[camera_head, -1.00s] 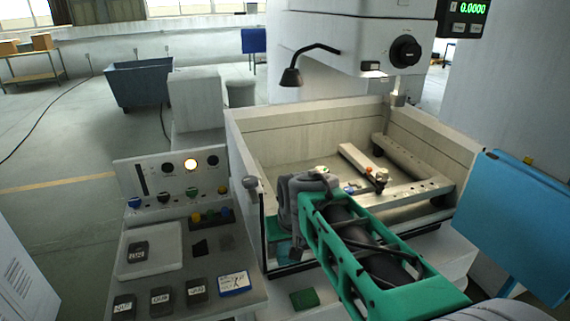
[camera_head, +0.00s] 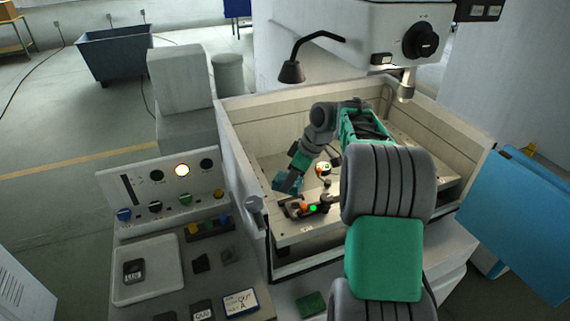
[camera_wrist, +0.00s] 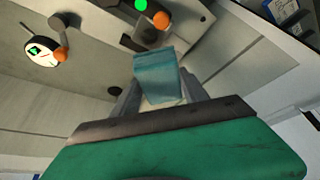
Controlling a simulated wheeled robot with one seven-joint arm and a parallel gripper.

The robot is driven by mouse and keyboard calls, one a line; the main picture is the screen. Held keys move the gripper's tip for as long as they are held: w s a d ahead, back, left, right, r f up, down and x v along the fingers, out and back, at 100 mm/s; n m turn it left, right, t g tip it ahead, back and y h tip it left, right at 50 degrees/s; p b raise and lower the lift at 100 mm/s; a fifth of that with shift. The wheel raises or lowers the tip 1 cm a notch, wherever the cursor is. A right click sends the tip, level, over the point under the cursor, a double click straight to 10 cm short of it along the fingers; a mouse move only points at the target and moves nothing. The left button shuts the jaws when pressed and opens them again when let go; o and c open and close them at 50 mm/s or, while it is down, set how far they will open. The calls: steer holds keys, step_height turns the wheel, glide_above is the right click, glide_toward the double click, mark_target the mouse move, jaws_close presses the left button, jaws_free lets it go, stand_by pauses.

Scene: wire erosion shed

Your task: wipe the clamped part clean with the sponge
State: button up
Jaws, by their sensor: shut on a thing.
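My gripper (camera_head: 291,176) is inside the machine's open tank, pointing down and left. It is shut on a teal block that looks like the sponge (camera_head: 283,183). The sponge also shows between the fingers in the wrist view (camera_wrist: 156,76). Just beyond it is a dark clamp fixture (camera_head: 308,208) with an orange knob and a green spot. In the wrist view this fixture (camera_wrist: 147,13) is at the top, close to the sponge. I cannot tell whether they touch. The clamped part itself is hard to make out. A round white piece (camera_head: 323,168) with orange and green stands behind.
The tank's pale walls (camera_head: 232,165) surround my gripper. The machine head (camera_head: 370,35) and a black lamp (camera_head: 292,71) hang above. A control panel (camera_head: 165,190), tagged dark blocks and a white tray (camera_head: 150,278) are at left. A green pad (camera_head: 311,304) lies in front. A blue panel (camera_head: 525,225) stands right.

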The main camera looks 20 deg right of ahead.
mark_target(292, 194)
steer(key=shift+s+f, duration=0.1)
steer(key=shift+f, duration=0.05)
step_height(292, 194, down, 5)
steer(key=b, duration=0.4)
steer(key=shift+f, duration=0.2)
steer(key=shift+f+b, duration=0.35)
steer(key=shift+b, duration=0.15)
